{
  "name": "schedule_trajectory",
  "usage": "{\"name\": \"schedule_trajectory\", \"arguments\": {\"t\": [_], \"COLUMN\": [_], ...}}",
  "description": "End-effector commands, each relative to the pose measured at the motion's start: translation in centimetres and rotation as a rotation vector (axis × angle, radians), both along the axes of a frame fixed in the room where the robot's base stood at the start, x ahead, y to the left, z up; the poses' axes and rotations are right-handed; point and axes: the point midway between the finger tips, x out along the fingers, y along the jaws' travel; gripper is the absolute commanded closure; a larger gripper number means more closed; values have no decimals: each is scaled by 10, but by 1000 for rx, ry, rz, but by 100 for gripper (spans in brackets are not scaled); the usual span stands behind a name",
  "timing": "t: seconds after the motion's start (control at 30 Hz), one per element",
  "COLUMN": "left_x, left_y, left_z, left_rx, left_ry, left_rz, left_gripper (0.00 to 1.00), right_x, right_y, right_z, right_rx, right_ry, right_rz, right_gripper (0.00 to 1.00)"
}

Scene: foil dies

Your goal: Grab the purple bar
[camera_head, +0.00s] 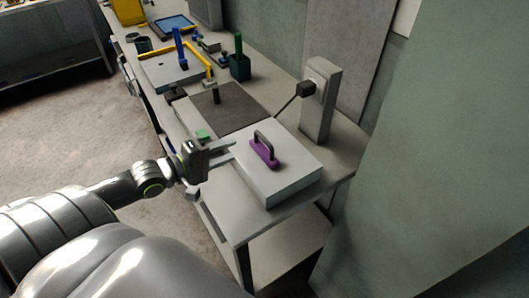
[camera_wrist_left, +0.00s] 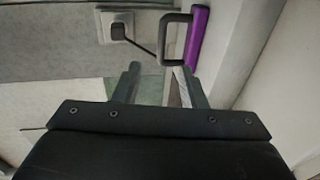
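The purple bar (camera_head: 264,153) has a dark arched handle and lies on top of a white block (camera_head: 290,180) near the table's front end. In the left wrist view the purple bar (camera_wrist_left: 198,36) is at the top, right of centre, with its handle facing left. My left gripper (camera_head: 226,150) comes in from the left, at the near-left edge of the white block, apart from the bar. In the left wrist view its two fingers (camera_wrist_left: 160,82) are spread with nothing between them, below the bar and handle. My right gripper is not in view.
A socket post (camera_head: 319,98) with a black plug (camera_head: 306,89) and cable stands behind the block. A dark mat (camera_head: 229,107) lies farther along the table, with a green piece (camera_head: 203,135) near it. A green cup (camera_head: 240,66) and several tools stand farther back.

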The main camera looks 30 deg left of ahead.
Motion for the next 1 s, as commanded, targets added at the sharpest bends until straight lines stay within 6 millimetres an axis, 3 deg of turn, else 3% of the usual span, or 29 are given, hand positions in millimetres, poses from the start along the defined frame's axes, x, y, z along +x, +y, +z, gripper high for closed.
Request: {"name": "schedule_trajectory", "arguments": {"t": [0.1, 0.43, 0.83, 1.0], "left_x": [18, 62, 89, 112], "left_y": [-6, -21, -30, -38], "left_z": [-7, -15, -20, -25], "left_rx": [0, -2, 0, -2], "left_ry": [-6, -3, -2, -3], "left_rz": [-1, 0, 1, 1], "left_gripper": [62, 62, 62, 62], "right_x": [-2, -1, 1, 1], "right_y": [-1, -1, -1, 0], "right_z": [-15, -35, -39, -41], "right_rx": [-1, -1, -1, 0], "right_ry": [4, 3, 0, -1], "right_rz": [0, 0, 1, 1], "right_gripper": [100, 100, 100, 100]}}
